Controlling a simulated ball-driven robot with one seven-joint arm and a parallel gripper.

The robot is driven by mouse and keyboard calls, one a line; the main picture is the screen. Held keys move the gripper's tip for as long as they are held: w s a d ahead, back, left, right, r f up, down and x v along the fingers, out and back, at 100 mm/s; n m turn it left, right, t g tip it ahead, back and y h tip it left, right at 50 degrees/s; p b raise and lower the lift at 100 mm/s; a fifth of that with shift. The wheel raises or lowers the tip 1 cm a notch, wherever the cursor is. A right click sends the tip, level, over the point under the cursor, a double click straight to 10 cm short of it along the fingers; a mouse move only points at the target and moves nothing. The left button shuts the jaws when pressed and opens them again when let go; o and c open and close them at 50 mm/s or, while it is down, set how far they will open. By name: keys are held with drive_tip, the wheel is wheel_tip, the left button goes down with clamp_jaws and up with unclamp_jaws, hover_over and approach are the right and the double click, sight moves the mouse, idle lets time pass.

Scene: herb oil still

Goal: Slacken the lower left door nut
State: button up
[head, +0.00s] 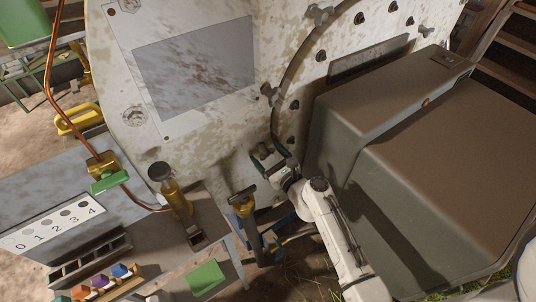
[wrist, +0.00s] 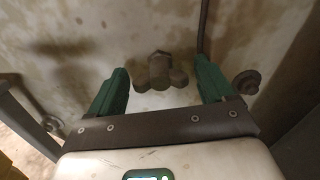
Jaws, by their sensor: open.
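My gripper (head: 268,160) is low by the still's pale, stained wall, at the lower left of the round door rim. In the wrist view my gripper (wrist: 160,78) is open, with two green fingers spread wide. A dull brown lobed nut (wrist: 159,72) shows between the fingers, slightly beyond them, with a gap on each side. It appears to be the lower left door nut; in the head view my gripper largely hides that spot. Another lobed nut (head: 270,94) sits higher on the left of the rim, and one (head: 319,14) sits at the top.
A large grey-brown box (head: 410,150) stands close on the right of my arm. A brass valve (head: 245,205) with a dark handle is just left of my gripper. A workbench (head: 120,245) with a numbered card and coloured pieces is at lower left.

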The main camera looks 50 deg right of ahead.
drive_tip(key=c, duration=0.8)
drive_tip(key=shift+o, duration=0.2)
drive_tip(key=n+b, duration=0.2)
drive_tip(key=n, duration=0.1)
drive_tip(key=shift+f+n, duration=0.15)
drive_tip(key=shift+n, duration=0.25)
drive_tip(key=n+b, duration=0.2)
drive_tip(key=n, duration=0.3)
drive_tip(key=shift+a, duration=0.1)
drive_tip(key=n+b, duration=0.2)
drive_tip(key=n, duration=0.3)
drive_tip(key=shift+f+n, duration=0.1)
drive_tip(key=shift+n, duration=0.3)
drive_tip(key=shift+n+b, duration=0.65)
drive_tip(key=shift+n, duration=1.35)
